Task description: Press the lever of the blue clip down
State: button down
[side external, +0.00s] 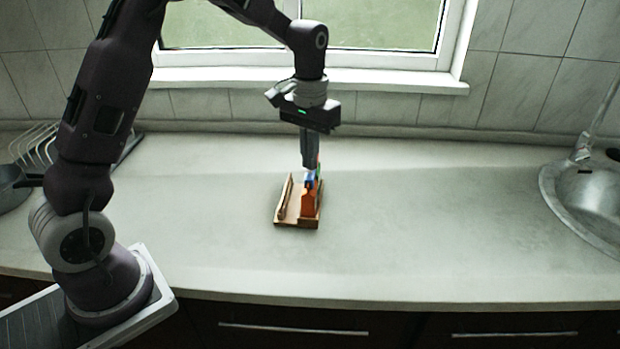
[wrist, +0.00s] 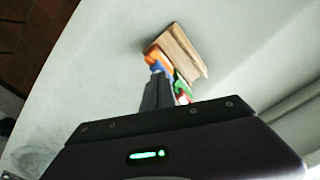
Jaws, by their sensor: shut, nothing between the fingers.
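The blue clip (side external: 309,179) sits on an orange upright of a small wooden stand (side external: 284,221) on the counter. In the side external view my gripper (side external: 309,165) is shut and points down right at the clip, hiding part of it. In the wrist view the blue clip (wrist: 157,68) shows just beyond the tips of my gripper (wrist: 157,80). Whether the fingertips touch the lever or stand just above it, I cannot tell. Orange, green and red parts sit beside the blue clip on the same stand.
A metal sink (side external: 585,195) is at the right. A wire rack (side external: 38,150) and a dark pan (side external: 10,185) are at the far left. The window sill (side external: 400,82) runs behind. The counter (side external: 430,220) around the stand is clear.

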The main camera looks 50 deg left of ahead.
dwell(0.4)
jog(key=shift+r, duration=3.45)
jog(key=s+d+r+m+t, duration=0.15)
jog(key=s+d+r, duration=0.25)
jog(key=s+r, duration=0.55)
jog(key=s+d+f+t, duration=0.1)
jog(key=s+f+t, duration=0.1)
jog(key=s, duration=0.7)
jog(key=s+d+f+m+t, duration=0.1)
jog(key=s+f+t, duration=0.1)
jog(key=s, duration=0.7)
jog(key=shift+d, duration=0.25)
